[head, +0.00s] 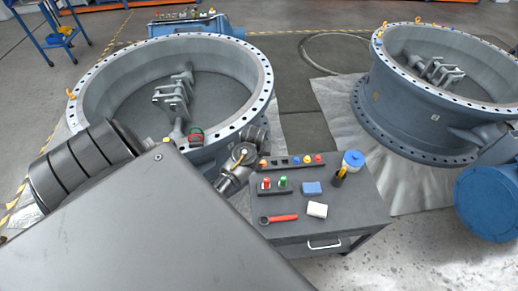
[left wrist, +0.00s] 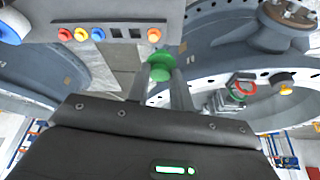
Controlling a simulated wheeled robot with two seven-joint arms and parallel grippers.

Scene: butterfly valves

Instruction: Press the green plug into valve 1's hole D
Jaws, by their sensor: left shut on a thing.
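In the left wrist view my left gripper (left wrist: 162,86) is shut on a green plug (left wrist: 159,64), which sits upright between the two grey fingers. The plug appears clear of any hole, between the tool table and a valve rim (left wrist: 215,106). In the head view a large valve (head: 262,82) stands at the left and another (head: 362,105) at the right. I cannot read which is valve 1 or which hole is D. My left gripper is not clearly seen in the head view; my right gripper is in neither view.
A metal shaft flange (head: 242,154) juts between valve and table.

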